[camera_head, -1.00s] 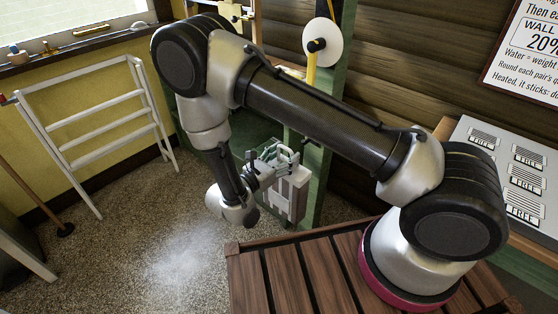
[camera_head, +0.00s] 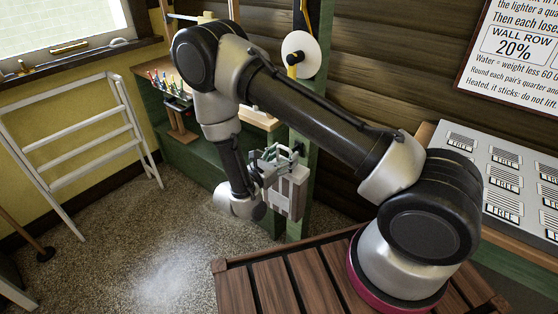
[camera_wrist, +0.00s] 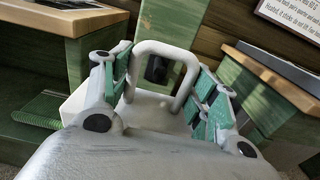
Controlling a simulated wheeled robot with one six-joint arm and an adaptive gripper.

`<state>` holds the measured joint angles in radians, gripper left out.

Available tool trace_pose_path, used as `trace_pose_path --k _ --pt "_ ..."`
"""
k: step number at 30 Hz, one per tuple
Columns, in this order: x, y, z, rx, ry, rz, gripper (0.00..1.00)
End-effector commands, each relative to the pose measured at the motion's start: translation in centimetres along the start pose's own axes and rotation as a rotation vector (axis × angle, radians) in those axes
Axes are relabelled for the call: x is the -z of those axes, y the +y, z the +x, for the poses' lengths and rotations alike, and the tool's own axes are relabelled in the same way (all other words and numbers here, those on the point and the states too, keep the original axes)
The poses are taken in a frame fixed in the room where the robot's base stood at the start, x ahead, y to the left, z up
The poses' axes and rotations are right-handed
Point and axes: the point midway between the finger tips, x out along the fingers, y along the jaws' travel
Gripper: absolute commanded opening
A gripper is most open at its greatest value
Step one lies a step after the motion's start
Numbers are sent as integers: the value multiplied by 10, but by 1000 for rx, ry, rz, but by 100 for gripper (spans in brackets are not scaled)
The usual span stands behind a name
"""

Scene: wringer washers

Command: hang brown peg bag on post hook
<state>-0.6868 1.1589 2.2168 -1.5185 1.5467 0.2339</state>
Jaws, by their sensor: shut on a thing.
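My gripper (camera_head: 276,168) is shut on the looped handle of a pale grey, box-like bag (camera_head: 289,196); it looks grey rather than brown. The bag hangs upright below the fingers, in front of the green post (camera_head: 312,120). In the wrist view, my gripper (camera_wrist: 165,88) has its green-padded fingers on either side of the white handle loop (camera_wrist: 162,46). A black hook-like fitting (camera_wrist: 157,69) on the post shows through the loop. The loop appears in front of it, apart or touching I cannot tell. The bag's lower part is hidden in the wrist view.
A green bench (camera_head: 205,160) with coloured tools stands behind my arm. A white drying rack (camera_head: 85,150) is at left. A white disc (camera_head: 300,55) with a yellow strap is higher on the post. A slatted wooden top (camera_head: 265,290) is in front; speckled floor lies open at left.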

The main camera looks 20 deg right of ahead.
Motion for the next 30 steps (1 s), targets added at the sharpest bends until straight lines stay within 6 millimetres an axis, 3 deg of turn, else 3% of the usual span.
trace_pose_path --k 15,30 --pt "0 0 33 1 0 0 27" --pt "0 0 36 0 0 1 27"
